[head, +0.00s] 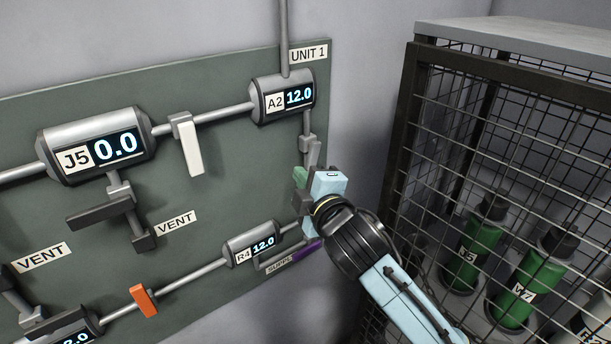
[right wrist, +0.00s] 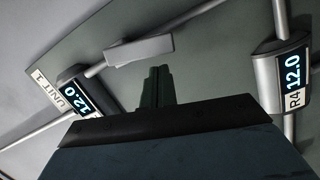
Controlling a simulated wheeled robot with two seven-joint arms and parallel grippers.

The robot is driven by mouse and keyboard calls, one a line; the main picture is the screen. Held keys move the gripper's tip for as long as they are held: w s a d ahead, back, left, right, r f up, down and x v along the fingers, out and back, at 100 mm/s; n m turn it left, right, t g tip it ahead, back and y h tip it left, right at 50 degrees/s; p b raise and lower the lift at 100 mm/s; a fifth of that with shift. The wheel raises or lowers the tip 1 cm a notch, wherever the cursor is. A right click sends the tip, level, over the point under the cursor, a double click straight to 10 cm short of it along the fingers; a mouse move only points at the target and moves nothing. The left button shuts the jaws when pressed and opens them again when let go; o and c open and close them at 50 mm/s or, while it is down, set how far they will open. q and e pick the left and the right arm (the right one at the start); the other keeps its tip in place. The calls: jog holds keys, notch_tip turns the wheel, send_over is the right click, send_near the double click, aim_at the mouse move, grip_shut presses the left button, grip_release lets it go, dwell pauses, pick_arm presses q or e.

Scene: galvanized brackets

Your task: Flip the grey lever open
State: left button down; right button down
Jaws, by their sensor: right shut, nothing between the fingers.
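A grey lever (right wrist: 140,50) shows in the right wrist view on the pipe beside the A2 gauge, lying at a shallow angle to that pipe. In the head view the grey lever (head: 315,154) is partly hidden behind my right gripper (head: 301,185). My right gripper is shut and empty. Its closed fingertips (right wrist: 157,82) show in the right wrist view just below the lever, with a gap visible in the picture. Whether they touch it in depth I cannot tell. My left gripper is not in view.
A wire cage (head: 480,130) with green bottles (head: 515,285) stands close on the right of my arm. The panel (head: 220,160) also carries a white lever (head: 191,148), an orange lever (head: 144,301), a purple lever (head: 306,250) and a dark lever (head: 100,213). The R4 gauge (head: 252,246) sits below left.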

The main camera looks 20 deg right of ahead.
jog(key=shift+w+d+f, duration=0.1)
jog(key=shift+w+d, duration=0.05)
jog(key=shift+d, duration=0.05)
jog(key=n, duration=0.1)
jog(key=d+f+n+p, duration=0.1)
jog(key=n, duration=0.1)
jog(key=shift+w+d+t, duration=0.15)
jog(key=shift+w+t, duration=0.05)
jog(key=shift+t, duration=0.1)
dwell(0.4)
